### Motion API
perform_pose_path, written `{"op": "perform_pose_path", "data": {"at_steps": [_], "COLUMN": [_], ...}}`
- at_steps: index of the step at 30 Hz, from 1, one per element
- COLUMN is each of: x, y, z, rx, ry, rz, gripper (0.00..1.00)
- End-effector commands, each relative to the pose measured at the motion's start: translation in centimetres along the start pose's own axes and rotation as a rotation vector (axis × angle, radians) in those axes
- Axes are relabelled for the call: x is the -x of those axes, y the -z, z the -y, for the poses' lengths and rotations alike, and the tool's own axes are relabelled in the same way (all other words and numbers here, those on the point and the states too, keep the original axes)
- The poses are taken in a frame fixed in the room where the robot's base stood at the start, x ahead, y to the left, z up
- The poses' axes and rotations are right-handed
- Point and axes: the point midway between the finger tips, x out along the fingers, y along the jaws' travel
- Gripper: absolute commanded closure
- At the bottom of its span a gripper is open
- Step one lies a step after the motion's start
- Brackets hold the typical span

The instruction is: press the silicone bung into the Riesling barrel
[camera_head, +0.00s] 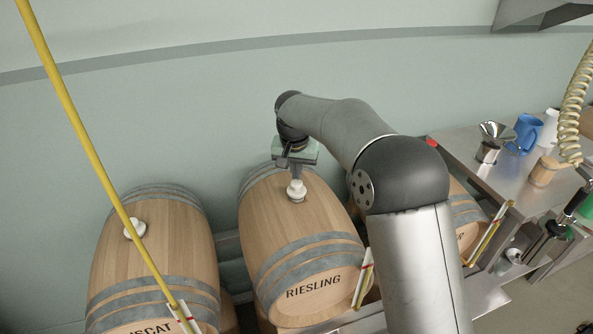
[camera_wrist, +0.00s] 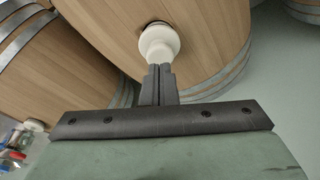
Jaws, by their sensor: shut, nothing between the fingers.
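The Riesling barrel (camera_head: 300,232) lies on its side in the middle of the head view, its name on the front end. The white silicone bung (camera_head: 296,190) sits upright at the bung hole on top of this barrel. In the wrist view the bung (camera_wrist: 159,46) stands at the dark hole, with its wider part outside; how deep it sits I cannot tell. My gripper (camera_wrist: 158,72) is shut with nothing between the fingers. Its fingertips are at the outer end of the bung, touching it or very close. In the head view my gripper (camera_head: 297,178) is right above the bung.
The Muscat barrel (camera_head: 140,250) with a white bung (camera_head: 134,229) lies to the left. Another barrel (camera_head: 462,215) is partly hidden behind my arm. A yellow pole (camera_head: 95,160) crosses at left. A steel bench (camera_head: 490,175) at right holds a blue jug (camera_head: 526,134).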

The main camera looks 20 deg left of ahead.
Motion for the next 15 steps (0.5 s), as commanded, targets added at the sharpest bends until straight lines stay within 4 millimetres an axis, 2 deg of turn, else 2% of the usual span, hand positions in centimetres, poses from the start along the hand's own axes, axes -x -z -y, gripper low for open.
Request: {"op": "perform_pose_path", "data": {"at_steps": [15], "x": [-0.86], "y": [-0.18], "z": [0.0], "rx": [0.0], "ry": [0.0], "rz": [0.0], "gripper": [1.0]}}
